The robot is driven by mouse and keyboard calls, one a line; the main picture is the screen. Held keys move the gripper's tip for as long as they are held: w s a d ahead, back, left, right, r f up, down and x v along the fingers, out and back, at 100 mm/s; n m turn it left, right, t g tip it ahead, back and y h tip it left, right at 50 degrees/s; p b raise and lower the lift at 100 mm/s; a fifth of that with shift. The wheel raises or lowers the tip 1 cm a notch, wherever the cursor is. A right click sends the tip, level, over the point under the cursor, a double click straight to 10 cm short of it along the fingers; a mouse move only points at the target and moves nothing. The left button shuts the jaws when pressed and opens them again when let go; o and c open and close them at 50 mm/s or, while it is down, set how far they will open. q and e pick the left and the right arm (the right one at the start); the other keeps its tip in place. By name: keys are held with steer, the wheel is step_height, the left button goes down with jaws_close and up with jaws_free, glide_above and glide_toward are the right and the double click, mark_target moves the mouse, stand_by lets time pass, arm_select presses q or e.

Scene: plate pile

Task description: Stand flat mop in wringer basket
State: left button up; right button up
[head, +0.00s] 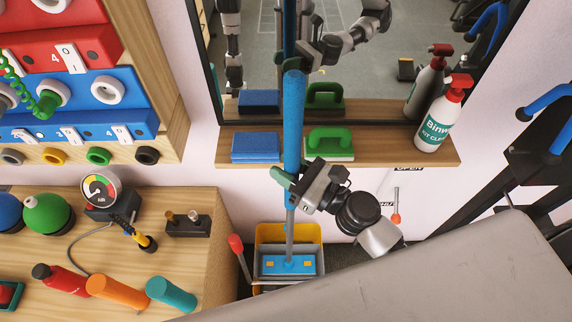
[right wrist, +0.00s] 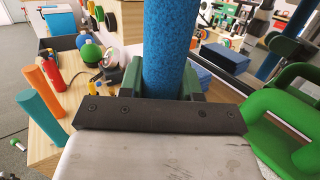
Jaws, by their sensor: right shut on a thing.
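The flat mop (head: 293,122) stands nearly upright, with a blue foam sleeve, a grey pole and a blue flat head (head: 290,265). My right gripper (head: 288,182) is shut on the mop around the lower part of the sleeve. In the right wrist view, its green fingers sit on both sides of the blue mop sleeve (right wrist: 167,45). The grey wringer basket (head: 262,250) is on a yellow bucket (head: 262,232) at the bottom centre. The mop head appears within the basket's outline; I cannot tell how deep it sits. My left gripper is not in view.
A red-tipped lever (head: 237,245) rises left of the bucket. A wooden bench (head: 205,265) with several items borders the left.

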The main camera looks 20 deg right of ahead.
steer(key=shift+f+b, duration=0.3)
steer(key=shift+b, duration=0.05)
stand_by(0.3)
steer(key=o, duration=1)
steer(key=shift+o, duration=0.5)
steer(key=shift+f, duration=0.1)
steer(key=shift+s+d+f+b, duration=0.25)
steer(key=shift+s+d+b, duration=0.05)
steer(key=shift+s+b, duration=0.1)
steer(key=r+b+v, duration=0.1)
steer(key=b+v, duration=0.3)
steer(key=v, duration=0.5)
steer(key=shift+s+d+f+b, duration=0.3)
steer(key=shift+f, duration=0.05)
